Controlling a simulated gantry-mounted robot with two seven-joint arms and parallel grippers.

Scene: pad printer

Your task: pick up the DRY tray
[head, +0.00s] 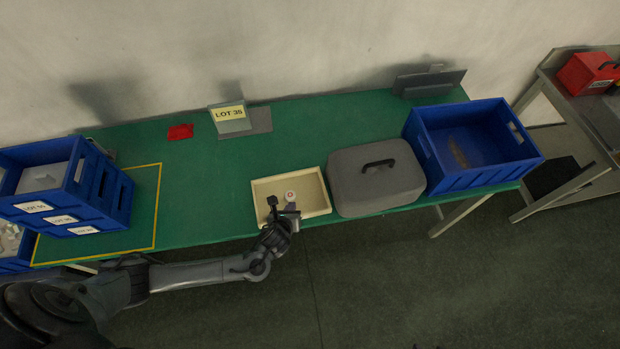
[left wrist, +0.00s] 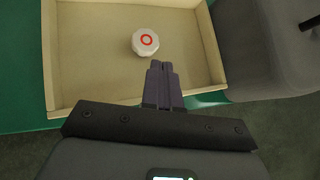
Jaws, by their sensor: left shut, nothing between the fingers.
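A shallow cream tray (head: 314,183) sits at the front edge of the green table; no DRY label can be read on it. It also fills the upper part of the left wrist view (left wrist: 88,62). A white round piece with a red ring (head: 290,195) lies inside it, seen larger in the left wrist view (left wrist: 145,41). My left gripper (head: 280,203) is over the tray's front part, its dark fingers (left wrist: 160,66) together and empty, pointing towards the white piece. Whether the fingers touch the tray cannot be told. My right gripper is not seen.
A grey case with a black handle (head: 376,178) stands close to the tray's right. Beyond it is an open blue crate (head: 470,146). Stacked blue crates (head: 70,190) stand at left. A LOT 35 sign (head: 230,116) and red cloth (head: 180,132) lie further back. The table left of the tray is clear.

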